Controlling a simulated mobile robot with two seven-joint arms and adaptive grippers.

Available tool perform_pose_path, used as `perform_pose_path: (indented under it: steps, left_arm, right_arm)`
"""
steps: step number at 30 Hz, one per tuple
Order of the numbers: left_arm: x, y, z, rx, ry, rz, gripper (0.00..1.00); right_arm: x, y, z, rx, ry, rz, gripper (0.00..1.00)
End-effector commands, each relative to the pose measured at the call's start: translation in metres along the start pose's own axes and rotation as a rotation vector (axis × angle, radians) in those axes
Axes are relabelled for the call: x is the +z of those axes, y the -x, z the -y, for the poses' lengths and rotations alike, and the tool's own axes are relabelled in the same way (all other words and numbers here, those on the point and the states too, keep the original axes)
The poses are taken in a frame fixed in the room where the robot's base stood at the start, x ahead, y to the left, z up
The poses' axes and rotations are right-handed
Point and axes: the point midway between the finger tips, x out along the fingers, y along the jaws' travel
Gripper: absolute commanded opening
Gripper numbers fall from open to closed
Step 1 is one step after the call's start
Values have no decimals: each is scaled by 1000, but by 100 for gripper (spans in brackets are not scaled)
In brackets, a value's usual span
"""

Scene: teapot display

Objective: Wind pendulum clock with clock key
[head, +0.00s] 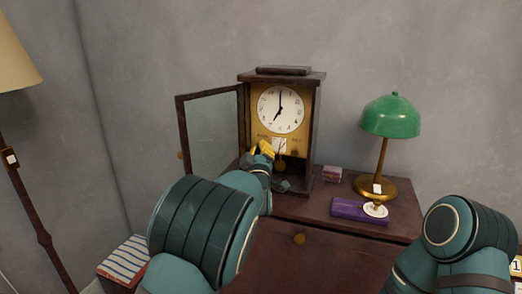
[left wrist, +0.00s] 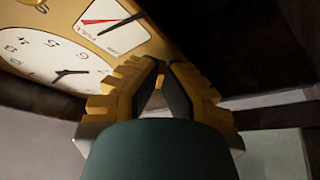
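The pendulum clock (head: 311,112) stands on the cabinet with its glass door (head: 212,133) swung open to the left. Its white dial (head: 281,108) reads about seven o'clock. My left gripper (head: 265,148) is inside the open case, at the lower brass face. In the left wrist view its yellow fingers (left wrist: 160,70) are drawn together around a small brass piece (left wrist: 159,78), apparently the clock key, mostly hidden. The pendulum (head: 280,166) hangs beside the gripper. My right gripper is out of view.
A green desk lamp (head: 390,117) stands on the cabinet (head: 330,214) to the right. A purple box (head: 350,210), a round white item (head: 376,209) and a small pink box (head: 332,173) lie near it. A floor lamp (head: 14,50) and a striped box (head: 124,256) are left.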

Motion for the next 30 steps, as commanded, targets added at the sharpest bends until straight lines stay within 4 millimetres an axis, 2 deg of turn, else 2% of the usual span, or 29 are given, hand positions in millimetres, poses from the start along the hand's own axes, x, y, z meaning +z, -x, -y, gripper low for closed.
perform_pose_path:
  steps: [1,6,16,17,19,20,30]
  left_arm:
    - [1,0,5,12,-47,2,0]
    - [1,0,4,63,-163,1,0]
    - [0,0,1,76,-183,0,0]
    - [0,0,1,76,-183,-1,8]
    - [0,0,1,76,-183,-1,33]
    - [0,0,1,76,-183,-1,35]
    - [-2,0,1,76,-182,-5,35]
  right_arm:
    - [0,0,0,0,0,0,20]
    - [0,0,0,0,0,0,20]
    - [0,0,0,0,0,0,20]
    - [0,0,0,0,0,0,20]
    - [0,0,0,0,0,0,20]
    - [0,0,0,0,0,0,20]
    - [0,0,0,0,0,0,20]
